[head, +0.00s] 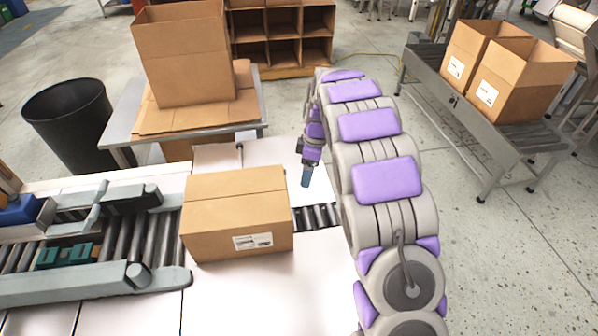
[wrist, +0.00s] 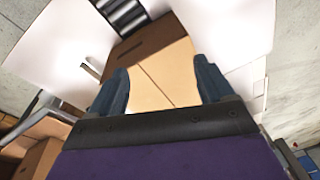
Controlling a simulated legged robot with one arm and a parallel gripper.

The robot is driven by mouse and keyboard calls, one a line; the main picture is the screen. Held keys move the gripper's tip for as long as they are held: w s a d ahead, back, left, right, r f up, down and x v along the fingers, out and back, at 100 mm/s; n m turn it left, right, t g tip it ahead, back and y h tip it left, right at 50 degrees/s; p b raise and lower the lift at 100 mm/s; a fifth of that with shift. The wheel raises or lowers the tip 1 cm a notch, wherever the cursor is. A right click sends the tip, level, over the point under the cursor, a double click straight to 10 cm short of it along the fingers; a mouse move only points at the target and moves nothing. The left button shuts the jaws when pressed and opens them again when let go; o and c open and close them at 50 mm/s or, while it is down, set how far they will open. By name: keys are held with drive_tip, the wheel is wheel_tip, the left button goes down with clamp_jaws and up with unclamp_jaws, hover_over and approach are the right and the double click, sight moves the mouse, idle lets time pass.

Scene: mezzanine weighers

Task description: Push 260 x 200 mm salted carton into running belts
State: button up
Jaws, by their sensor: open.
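A closed brown carton (head: 238,209) with a white label on its front side stands on the white table and rollers, just right of the belt unit. The belt unit (head: 130,282) has grey side rails and rollers at the left. My gripper (head: 306,180) hangs to the right of the carton, apart from it, fingers pointing down. In the wrist view the two fingers of my gripper (wrist: 162,88) are spread with nothing between them, and the carton (wrist: 150,62) shows beyond them. Whether the belts run cannot be told.
A large open carton (head: 185,60) stands on flat cardboard on a side table behind. A black bin (head: 70,125) is at the left. Two open cartons (head: 515,85) sit on a roller conveyor (head: 490,140) at the right. Open floor lies between that conveyor and my arm.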

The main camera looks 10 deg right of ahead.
drive_tip(key=w+a+f+n+y, duration=0.1)
drive_tip(key=w+f+n, duration=0.3)
drive_tip(key=w+f, duration=0.3)
drive_tip(key=shift+w+f, duration=0.2)
drive_tip(key=shift+f, duration=0.5)
drive_tip(key=shift+a+f, duration=0.1)
drive_tip(key=shift+f, duration=0.05)
